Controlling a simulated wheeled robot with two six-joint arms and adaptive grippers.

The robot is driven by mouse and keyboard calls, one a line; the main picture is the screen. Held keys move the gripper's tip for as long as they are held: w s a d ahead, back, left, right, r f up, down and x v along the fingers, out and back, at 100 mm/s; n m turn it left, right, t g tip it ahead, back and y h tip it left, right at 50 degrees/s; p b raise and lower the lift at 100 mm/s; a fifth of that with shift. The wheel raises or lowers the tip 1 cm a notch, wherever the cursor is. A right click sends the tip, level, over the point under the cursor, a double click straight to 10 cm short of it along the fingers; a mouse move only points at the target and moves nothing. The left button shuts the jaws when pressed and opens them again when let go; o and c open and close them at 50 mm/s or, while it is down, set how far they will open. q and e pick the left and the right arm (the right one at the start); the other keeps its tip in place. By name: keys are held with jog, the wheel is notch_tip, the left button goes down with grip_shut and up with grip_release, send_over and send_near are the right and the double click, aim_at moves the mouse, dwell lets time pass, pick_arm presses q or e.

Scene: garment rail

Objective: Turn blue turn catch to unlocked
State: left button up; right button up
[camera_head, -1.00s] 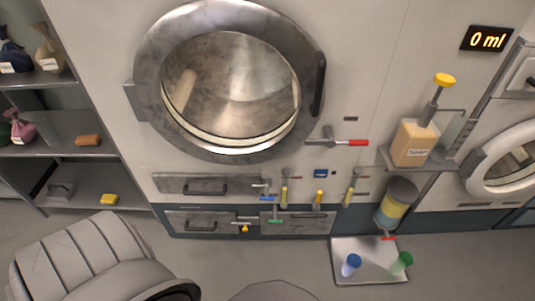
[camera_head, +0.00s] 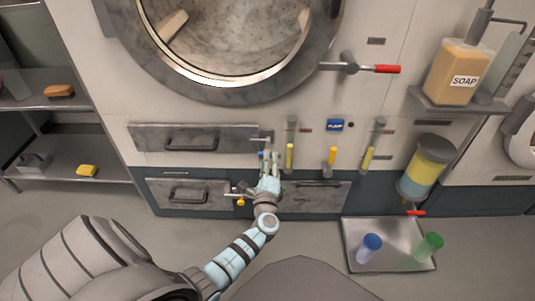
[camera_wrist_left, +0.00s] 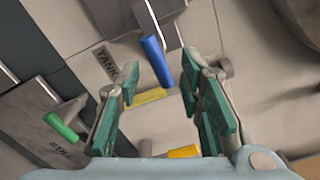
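The blue turn catch (camera_head: 261,154) sits on the machine front at the right end of the upper drawer, mostly hidden behind my left gripper in the head view. In the left wrist view its blue handle (camera_wrist_left: 157,61) lies beyond and between the fingertips, slanting, and appears apart from them. My left gripper (camera_head: 269,163) is open in front of the panel. Its two green-padded fingers also show in the left wrist view (camera_wrist_left: 168,76), with nothing clearly held between them. My right gripper is in neither current view.
A green handle (camera_wrist_left: 62,126) on a lower panel and yellow parts (camera_wrist_left: 146,97) are close by in the left wrist view. A red-handled lever (camera_head: 385,69) and yellow-filled tubes (camera_head: 332,157) are to the right.

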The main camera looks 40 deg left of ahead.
aim_at(268, 148)
pick_arm(q)
jog(key=b+x, duration=0.1)
jog(key=x, duration=0.4)
jog(key=shift+f, duration=0.2)
jog(key=shift+w+a+r+b, duration=0.1)
jog(key=shift+w+a+b, duration=0.3)
jog(key=shift+w, duration=0.1)
pick_arm(e)
jog(key=shift+w+a+r, duration=0.1)
jog(key=shift+w+r, duration=0.15)
jog(key=shift+r, duration=0.35)
jog(key=shift+w+a+r, duration=0.1)
jog(key=shift+w+r, duration=0.2)
jog(key=shift+r, duration=0.35)
jog(key=shift+w+a+r, duration=0.1)
jog(key=shift+w+r, duration=0.15)
jog(key=shift+r, duration=0.35)
